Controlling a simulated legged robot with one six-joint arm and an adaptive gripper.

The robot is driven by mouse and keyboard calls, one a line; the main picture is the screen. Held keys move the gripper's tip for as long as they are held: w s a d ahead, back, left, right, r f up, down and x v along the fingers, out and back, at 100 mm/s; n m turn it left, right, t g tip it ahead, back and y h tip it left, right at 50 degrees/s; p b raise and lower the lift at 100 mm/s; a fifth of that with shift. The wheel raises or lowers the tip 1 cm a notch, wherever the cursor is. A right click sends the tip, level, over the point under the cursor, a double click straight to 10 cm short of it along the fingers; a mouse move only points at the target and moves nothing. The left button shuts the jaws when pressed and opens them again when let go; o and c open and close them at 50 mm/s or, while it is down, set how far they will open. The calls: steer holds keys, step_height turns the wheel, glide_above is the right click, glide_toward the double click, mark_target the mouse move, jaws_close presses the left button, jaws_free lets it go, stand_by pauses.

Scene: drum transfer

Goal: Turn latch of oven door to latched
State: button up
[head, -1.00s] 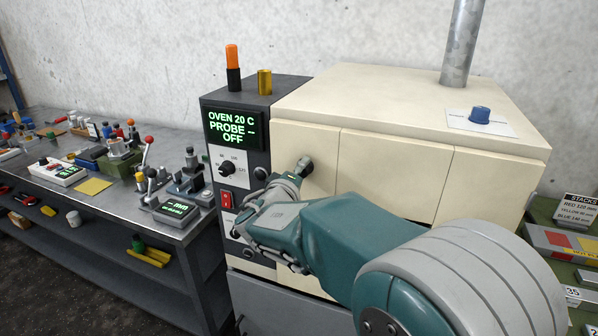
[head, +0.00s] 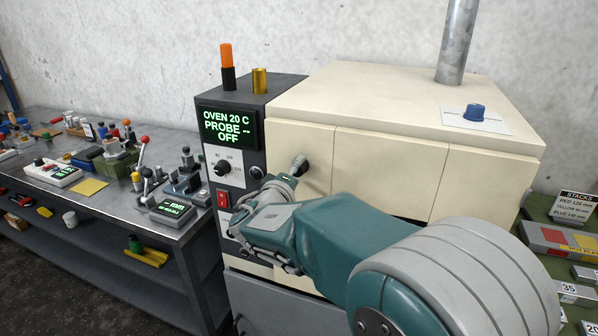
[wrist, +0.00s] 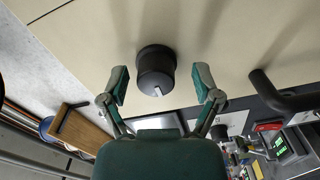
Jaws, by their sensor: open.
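The oven (head: 390,165) is a cream cabinet with a dark control panel at its left. In the wrist view a dark round knob with a white pointer mark (wrist: 156,71), apparently the latch, stands out from the cream front. My gripper (wrist: 161,84) is open, with one finger on each side of the knob. Gaps show between knob and fingers in that view. In the head view my gripper (head: 280,181) is at the oven's left front, beside the panel. My gripper and arm hide part of the door there, and the knob cannot be made out clearly.
A black bar handle (wrist: 287,97) is close to the right finger in the wrist view. The panel has a display (head: 228,128), a dial (head: 223,167) and a red switch (head: 223,199). A cluttered metal bench (head: 115,208) stands left of the oven.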

steer(key=v, duration=1.1)
steer(key=shift+s, duration=0.25)
steer(key=shift+d, duration=0.1)
steer(key=s+d+f+m+g+h, duration=0.1)
steer(key=s+d+f+m+g, duration=0.25)
steer(key=d, duration=0.55)
steer(key=s+d+m+g+h, duration=0.15)
steer(key=s+d+g, duration=0.35)
steer(key=d, duration=0.5)
steer(key=s+f+m+g+y, duration=0.1)
steer(key=s+m+y, duration=0.2)
steer(key=s, duration=0.4)
steer(key=s+d+f+m+g+y, duration=0.1)
steer(key=s+f+m+g+y, duration=0.1)
steer(key=s+y, duration=0.3)
steer(key=shift+s+d+f+m+y, duration=0.3)
steer(key=shift+s+m, duration=0.2)
steer(key=shift+s, duration=0.55)
steer(key=shift+o, duration=0.2)
